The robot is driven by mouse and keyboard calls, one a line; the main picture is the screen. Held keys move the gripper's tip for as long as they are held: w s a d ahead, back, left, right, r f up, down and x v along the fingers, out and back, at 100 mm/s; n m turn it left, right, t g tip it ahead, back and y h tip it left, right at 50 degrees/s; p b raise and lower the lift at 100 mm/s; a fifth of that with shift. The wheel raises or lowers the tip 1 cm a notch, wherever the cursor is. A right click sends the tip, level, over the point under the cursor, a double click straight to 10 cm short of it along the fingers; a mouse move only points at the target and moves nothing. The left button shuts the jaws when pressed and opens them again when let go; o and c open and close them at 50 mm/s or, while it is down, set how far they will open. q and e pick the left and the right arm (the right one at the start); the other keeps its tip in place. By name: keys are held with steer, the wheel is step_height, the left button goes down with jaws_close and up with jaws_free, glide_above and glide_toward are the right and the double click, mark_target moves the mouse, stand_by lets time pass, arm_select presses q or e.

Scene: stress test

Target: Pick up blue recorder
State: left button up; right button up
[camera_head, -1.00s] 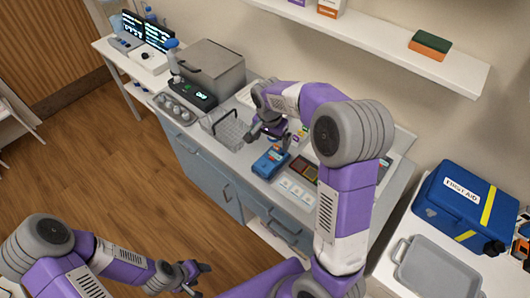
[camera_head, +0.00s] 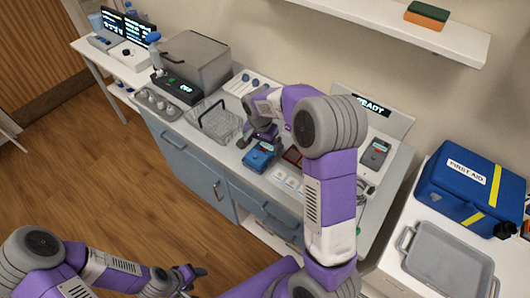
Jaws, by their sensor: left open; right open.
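The blue recorder (camera_head: 258,159) lies on the worktop of the blue-grey counter, near its front edge. My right gripper (camera_head: 256,139) is open, just behind and above the recorder; I cannot tell whether it touches it. The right arm hides part of the worktop behind. My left gripper (camera_head: 193,280) is open and empty, low at the bottom of the view, far from the counter.
A wire rack (camera_head: 217,122) stands left of the recorder, with a grey box machine (camera_head: 196,60) behind. White cards (camera_head: 286,180) lie to the right. A grey handheld device (camera_head: 375,153) stands near a READY screen (camera_head: 372,105). A grey tray (camera_head: 447,262) and first aid bag (camera_head: 470,186) are at right.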

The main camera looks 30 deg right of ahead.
steer(key=f, duration=0.2)
steer(key=shift+w+d+f, duration=0.15)
steer(key=shift+d+f, duration=0.05)
steer(key=shift+f, duration=0.15)
steer(key=shift+r, duration=0.1)
steer(key=shift+c, duration=0.5)
steer(key=c, duration=1)
steer(key=shift+o, duration=0.2)
steer(key=shift+r, duration=0.1)
